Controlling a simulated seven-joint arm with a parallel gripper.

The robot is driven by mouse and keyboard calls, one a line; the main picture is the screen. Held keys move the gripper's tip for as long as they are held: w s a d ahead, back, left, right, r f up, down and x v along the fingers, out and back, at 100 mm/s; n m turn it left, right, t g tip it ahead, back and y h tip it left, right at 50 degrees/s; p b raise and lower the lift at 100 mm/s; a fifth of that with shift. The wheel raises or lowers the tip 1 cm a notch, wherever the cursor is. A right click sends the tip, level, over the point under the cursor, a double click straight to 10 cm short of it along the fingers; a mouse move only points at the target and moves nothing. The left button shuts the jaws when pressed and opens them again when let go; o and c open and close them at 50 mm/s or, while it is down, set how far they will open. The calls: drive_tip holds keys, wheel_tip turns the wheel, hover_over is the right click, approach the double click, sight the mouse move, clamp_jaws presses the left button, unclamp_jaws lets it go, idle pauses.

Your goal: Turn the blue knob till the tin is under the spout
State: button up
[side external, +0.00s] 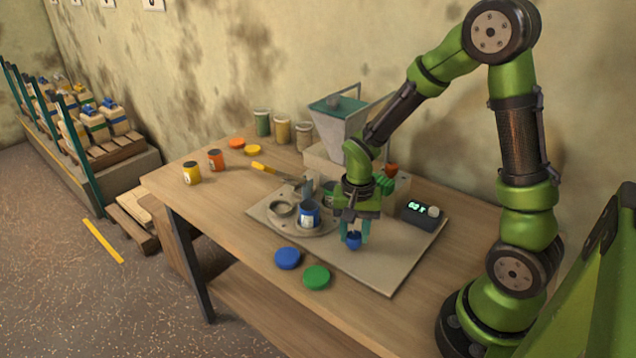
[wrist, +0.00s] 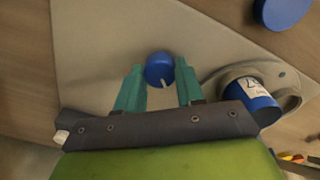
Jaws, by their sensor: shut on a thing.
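The blue knob (side external: 354,241) stands at the front of a grey base plate, and in the wrist view the knob (wrist: 159,69) shows a pale pointer line on its top. My gripper (side external: 354,232) points down with its teal fingers on both sides of the knob, shut on it; in the wrist view the gripper (wrist: 159,78) has one finger on each side. A blue tin (side external: 309,215) with a white label sits on a grey turntable (wrist: 286,78), left of my gripper. A dark green tin (side external: 329,194) is partly hidden behind it. The spout is hidden behind my arm.
A hopper (side external: 337,125) stands behind my arm. A small display box (side external: 422,212) is to the right. Blue (side external: 288,258) and green (side external: 316,277) lids lie at the table's front. Yellow (side external: 192,173) and orange (side external: 216,160) jars stand at the left.

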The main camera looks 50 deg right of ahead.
drive_tip(key=n, duration=1.5)
drive_tip(key=shift+n, duration=0.3)
drive_tip(key=n, duration=1.1)
drive_tip(key=o, duration=1)
drive_tip(key=shift+o, duration=0.2)
